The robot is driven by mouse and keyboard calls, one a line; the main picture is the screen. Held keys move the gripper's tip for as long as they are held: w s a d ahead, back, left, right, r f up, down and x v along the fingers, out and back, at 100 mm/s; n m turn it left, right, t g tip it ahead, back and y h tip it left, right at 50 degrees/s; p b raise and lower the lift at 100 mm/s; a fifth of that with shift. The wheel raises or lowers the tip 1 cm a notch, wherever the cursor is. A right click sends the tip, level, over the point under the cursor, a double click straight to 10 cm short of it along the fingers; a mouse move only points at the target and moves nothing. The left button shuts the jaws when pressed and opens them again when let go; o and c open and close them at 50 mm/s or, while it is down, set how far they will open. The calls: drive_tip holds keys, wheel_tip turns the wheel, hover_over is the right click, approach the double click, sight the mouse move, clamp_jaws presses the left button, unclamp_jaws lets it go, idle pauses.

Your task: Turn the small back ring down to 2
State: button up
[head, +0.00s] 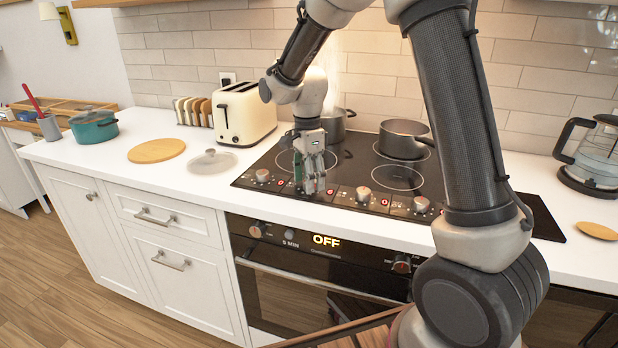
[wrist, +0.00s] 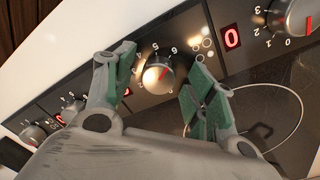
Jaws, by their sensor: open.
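The black hob (head: 345,197) has a row of silver knobs with red displays along its front edge. My gripper (head: 312,188) points down over the second knob from the left, mostly hidden by the fingers in the head view. In the wrist view this knob (wrist: 157,77) stands between the two open green-padded fingers (wrist: 152,88), apart from them. Its dial shows 5 and 6 and a red pointer mark. The display (wrist: 231,37) to its right reads 0. Another display to its left is mostly hidden by a finger.
A pot (head: 337,124) and a saucepan (head: 404,140) stand at the back of the hob. A cream toaster (head: 243,113), a glass lid (head: 213,161) and a round board (head: 157,151) are to the left. A kettle (head: 596,160) stands right. The oven display (head: 326,240) below reads OFF.

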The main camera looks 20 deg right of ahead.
drive_tip(key=shift+c, duration=0.2)
drive_tip(key=c, duration=1)
